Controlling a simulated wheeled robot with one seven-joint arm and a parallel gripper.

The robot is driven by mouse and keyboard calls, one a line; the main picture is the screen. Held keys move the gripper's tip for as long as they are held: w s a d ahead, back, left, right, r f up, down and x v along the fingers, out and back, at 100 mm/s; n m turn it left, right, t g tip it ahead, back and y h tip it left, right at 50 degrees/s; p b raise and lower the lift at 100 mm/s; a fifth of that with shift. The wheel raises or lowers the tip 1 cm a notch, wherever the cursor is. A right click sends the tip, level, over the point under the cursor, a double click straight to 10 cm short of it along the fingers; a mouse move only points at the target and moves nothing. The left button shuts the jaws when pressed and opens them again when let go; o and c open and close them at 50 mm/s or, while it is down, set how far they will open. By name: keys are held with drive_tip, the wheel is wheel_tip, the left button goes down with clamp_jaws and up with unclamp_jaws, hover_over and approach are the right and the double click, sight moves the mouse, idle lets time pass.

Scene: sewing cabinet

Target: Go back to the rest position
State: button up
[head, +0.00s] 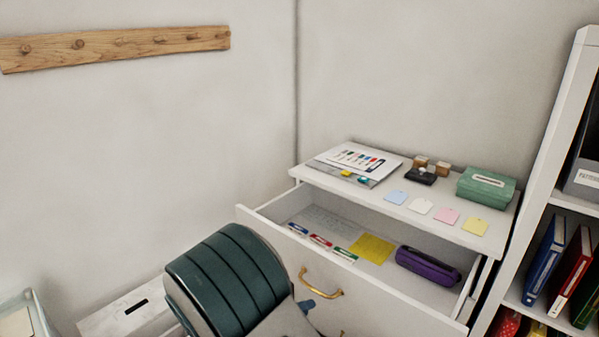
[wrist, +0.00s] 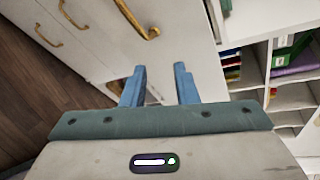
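My gripper (wrist: 160,88) shows in the wrist view with its two blue fingers apart and nothing between them. It hangs in front of the white cabinet, below a brass handle (wrist: 137,20). In the head view my dark green arm covers the lower middle, and the fingers are mostly hidden behind it. The cabinet's top drawer (head: 272,214) stands pulled out. In it lie several coloured labelled cards (head: 320,241), a yellow sheet (head: 372,248) and a purple case (head: 428,265).
On the cabinet top (head: 381,185) are a colour chart (head: 357,160), stamps (head: 421,173), coloured tags (head: 446,216) and a green box (head: 487,187). A shelf with binders (head: 544,260) stands at right. A white slotted box (head: 127,309) is at lower left. A peg rail (head: 118,44) hangs on the wall.

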drive_tip(key=s+d+r+m+g+y+p, duration=0.15)
drive_tip(key=s+d+r+m+g, duration=0.25)
drive_tip(key=d+m, duration=0.45)
drive_tip(key=s+d+r+m+g+y, duration=0.3)
drive_tip(key=s+d+r+m+g, duration=0.15)
drive_tip(key=m, duration=0.65)
drive_tip(key=s+d+r+m+t+y+p, duration=0.2)
drive_tip(key=s+r+m+y, duration=0.5)
drive_tip(key=m, duration=1.2)
drive_tip(key=shift+s+r+m+t, duration=0.35)
drive_tip(key=shift+s+r, duration=0.4)
drive_tip(key=shift+s, duration=0.15)
drive_tip(key=shift+d+y, duration=0.15)
drive_tip(key=shift+y, duration=0.1)
